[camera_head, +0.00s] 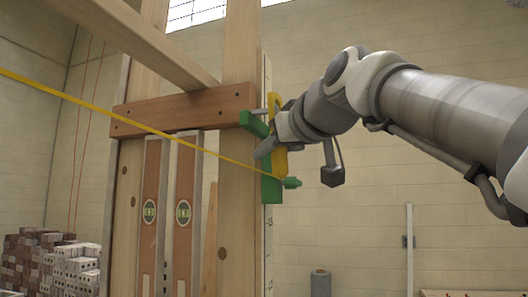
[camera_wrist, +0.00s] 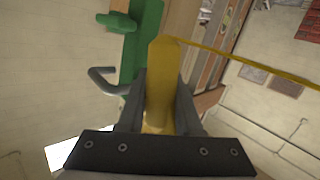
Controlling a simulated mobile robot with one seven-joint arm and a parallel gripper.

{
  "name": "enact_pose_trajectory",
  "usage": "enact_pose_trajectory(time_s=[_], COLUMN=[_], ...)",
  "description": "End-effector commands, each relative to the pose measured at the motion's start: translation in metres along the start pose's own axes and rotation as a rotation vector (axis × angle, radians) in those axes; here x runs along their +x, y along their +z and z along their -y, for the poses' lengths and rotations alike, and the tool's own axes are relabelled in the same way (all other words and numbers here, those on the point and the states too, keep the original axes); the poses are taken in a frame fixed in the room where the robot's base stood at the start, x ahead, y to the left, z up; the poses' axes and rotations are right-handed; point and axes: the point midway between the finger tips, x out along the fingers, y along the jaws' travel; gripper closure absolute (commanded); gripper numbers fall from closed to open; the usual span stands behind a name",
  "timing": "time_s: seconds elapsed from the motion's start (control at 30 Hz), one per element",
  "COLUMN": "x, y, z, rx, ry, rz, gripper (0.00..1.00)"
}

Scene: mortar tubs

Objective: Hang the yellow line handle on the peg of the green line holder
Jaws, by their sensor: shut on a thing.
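My gripper (camera_wrist: 160,88) is shut on the yellow line handle (camera_wrist: 162,62), which stands up between its two dark fingers. In the head view the handle (camera_head: 281,160) is upright in front of the green line holder (camera_head: 272,190), partly hidden by my gripper (camera_head: 277,139). The holder (camera_wrist: 143,45) also shows in the wrist view, just beyond and left of the handle. A yellow line runs off from the handle.
The holder sits on a wooden post (camera_head: 238,215) with a crossboard (camera_head: 185,110). Two spirit levels (camera_head: 183,212) stand against the frame. The yellow line (camera_head: 120,119) stretches taut to the upper left. Brick stacks (camera_head: 40,258) lie far left. The room right of the post is mostly free.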

Motion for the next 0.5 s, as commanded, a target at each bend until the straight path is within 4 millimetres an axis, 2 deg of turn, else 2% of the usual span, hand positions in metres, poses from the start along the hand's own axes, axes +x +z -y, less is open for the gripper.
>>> enact_pose_trajectory(time_s=[0.17, 0.5], x=[0.008, 0.017], y=[-0.003, 0.008], z=[0.007, 0.017], rx=[0.0, 0.0], ry=[0.0, 0.0], rz=[0.001, 0.0], gripper=[1.0, 1.0])
